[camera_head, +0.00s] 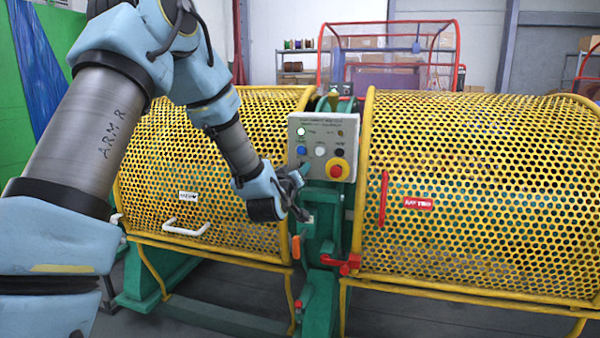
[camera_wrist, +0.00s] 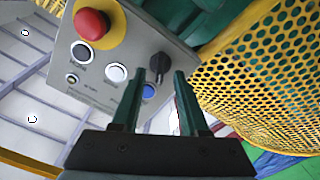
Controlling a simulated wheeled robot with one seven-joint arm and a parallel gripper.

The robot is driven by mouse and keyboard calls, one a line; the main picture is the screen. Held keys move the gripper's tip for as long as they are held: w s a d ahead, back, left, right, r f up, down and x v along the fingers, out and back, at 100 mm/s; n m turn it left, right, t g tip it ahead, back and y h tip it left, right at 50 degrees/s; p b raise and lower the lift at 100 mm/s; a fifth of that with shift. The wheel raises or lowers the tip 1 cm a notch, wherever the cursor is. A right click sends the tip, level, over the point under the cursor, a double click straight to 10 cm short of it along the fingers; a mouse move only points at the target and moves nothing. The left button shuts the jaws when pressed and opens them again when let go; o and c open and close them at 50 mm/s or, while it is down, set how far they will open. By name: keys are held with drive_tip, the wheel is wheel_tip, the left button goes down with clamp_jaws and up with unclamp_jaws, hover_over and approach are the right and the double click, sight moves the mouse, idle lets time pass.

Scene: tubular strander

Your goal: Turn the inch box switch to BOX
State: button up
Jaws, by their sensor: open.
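The grey inch box (camera_head: 322,143) stands between the two yellow mesh guards. In the wrist view the box (camera_wrist: 125,48) appears turned over, with its black switch knob (camera_wrist: 155,64) at the right edge of the panel. My gripper (camera_wrist: 160,74) is open, its two green fingers pointing at the knob. The knob shows between the fingertips; I cannot tell whether they touch it. In the head view my gripper (camera_head: 297,193) is at the lower left of the box, and the switch is hard to make out there. The switch labels are not readable.
A red emergency stop (camera_wrist: 90,25) on a yellow plate sits beside white (camera_wrist: 116,72) and blue (camera_wrist: 149,90) buttons. Yellow mesh guards (camera_head: 170,150) and (camera_head: 480,140) flank the box closely. A red handle (camera_head: 342,263) is below it.

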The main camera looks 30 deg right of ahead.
drive_tip(key=b+v, duration=0.2)
drive_tip(key=v, duration=0.7)
drive_tip(key=shift+s+a, duration=0.2)
drive_tip(key=w+a+f+g+y+p, duration=0.1)
drive_tip(key=a+f+g+y+p, duration=0.2)
drive_tip(key=a, duration=0.8)
drive_tip(key=a+f+g+y+p, duration=0.25)
drive_tip(key=a+y, duration=0.25)
drive_tip(key=a, duration=0.5)
drive_tip(key=s+a+r+n+g+y+p, duration=0.1)
drive_tip(key=s+a+g+y+p, duration=0.2)
drive_tip(key=s+a, duration=0.9)
drive_tip(key=a+g+y, duration=0.1)
drive_tip(key=a+g, duration=0.2)
drive_tip(key=shift+a+r, duration=0.2)
drive_tip(key=shift+a, duration=0.2)
drive_tip(key=shift+s, duration=0.15)
